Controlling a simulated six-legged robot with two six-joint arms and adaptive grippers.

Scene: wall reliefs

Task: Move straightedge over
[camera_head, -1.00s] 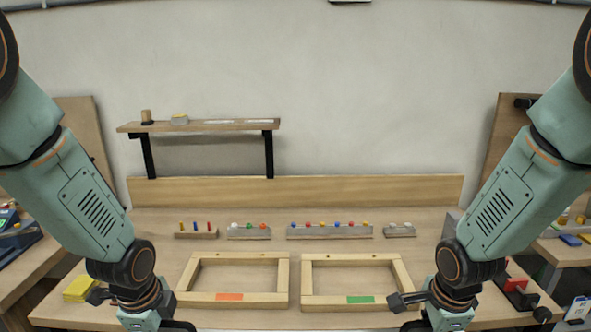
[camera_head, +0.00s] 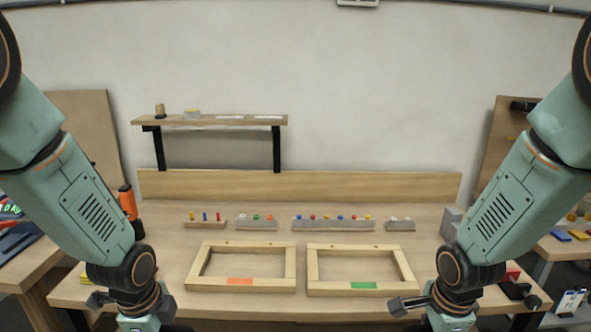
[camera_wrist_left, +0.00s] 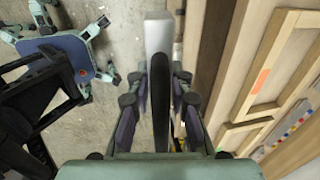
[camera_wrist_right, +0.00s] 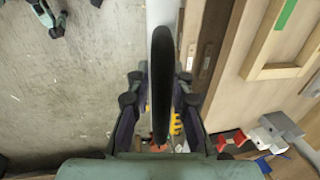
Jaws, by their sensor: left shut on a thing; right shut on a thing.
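The straightedge is a long pale grey bar (camera_wrist_left: 158,35) with black grips. In the left wrist view my left gripper (camera_wrist_left: 161,82) is shut on a black grip (camera_wrist_left: 161,105). In the right wrist view my right gripper (camera_wrist_right: 160,84) is shut on another black grip (camera_wrist_right: 161,60), with the pale bar (camera_wrist_right: 161,12) beyond it. The straightedge is held in front of the bench edge, over the floor. In the head view my forearms reach the bottom corners; the fingers and the straightedge are out of frame there.
Two wooden frames lie on the bench (camera_head: 300,220): one with an orange mark (camera_head: 192,268), one with a green mark (camera_head: 408,265). Racks of coloured pieces (camera_head: 333,224) stand behind them. A wall shelf (camera_head: 215,121) is at back left. Side benches flank both sides.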

